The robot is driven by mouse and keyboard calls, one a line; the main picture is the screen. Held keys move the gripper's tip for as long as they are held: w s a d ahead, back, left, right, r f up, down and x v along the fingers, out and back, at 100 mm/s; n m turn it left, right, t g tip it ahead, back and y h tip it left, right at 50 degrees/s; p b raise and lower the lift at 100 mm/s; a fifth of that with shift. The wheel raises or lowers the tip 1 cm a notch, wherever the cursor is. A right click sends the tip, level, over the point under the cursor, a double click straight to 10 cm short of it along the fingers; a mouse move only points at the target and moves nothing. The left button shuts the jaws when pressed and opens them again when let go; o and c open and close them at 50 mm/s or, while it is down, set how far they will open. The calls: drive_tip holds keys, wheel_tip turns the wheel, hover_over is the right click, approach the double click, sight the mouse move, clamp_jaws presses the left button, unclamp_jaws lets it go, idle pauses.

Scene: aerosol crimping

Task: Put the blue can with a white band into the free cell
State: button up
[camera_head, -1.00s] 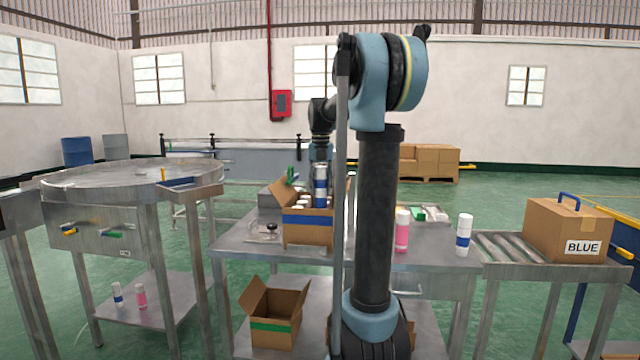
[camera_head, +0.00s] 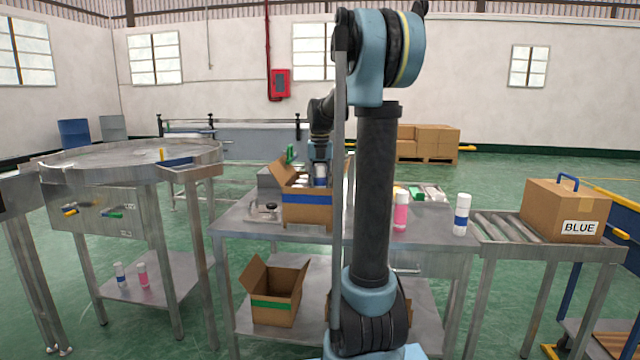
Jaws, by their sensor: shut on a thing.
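The blue can with a white band (camera_head: 320,182) is upright at the open carton with a blue stripe (camera_head: 305,213), its lower part hidden behind the carton's front wall. My gripper (camera_head: 320,163) is shut on the can from above. The tops of other cans in the carton are hardly visible, and the cells inside are hidden by the front wall. I cannot tell which cell the can is in or over.
A pink can (camera_head: 401,211) and a white can with a blue band (camera_head: 462,214) stand on the steel table (camera_head: 250,240) to the right. A box marked BLUE (camera_head: 565,210) sits on the roller conveyor. An open carton with a green stripe (camera_head: 274,305) is on the lower shelf.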

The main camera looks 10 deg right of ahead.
sight(320, 164)
drive_tip(key=o, duration=1.2)
drive_tip(key=shift+o, duration=0.2)
wheel_tip(320, 164, up, 12)
drive_tip(key=shift+f, duration=0.1)
drive_tip(key=s+f+m+t, duration=0.1)
drive_tip(key=s+f+m, duration=1.4)
drive_tip(key=s+m, duration=0.2)
drive_tip(key=s+f+m+t, duration=0.1)
drive_tip(key=s+f+m, duration=1.4)
drive_tip(key=s+m, duration=0.2)
drive_tip(key=shift+s+d, duration=0.15)
drive_tip(key=shift+s, duration=0.3)
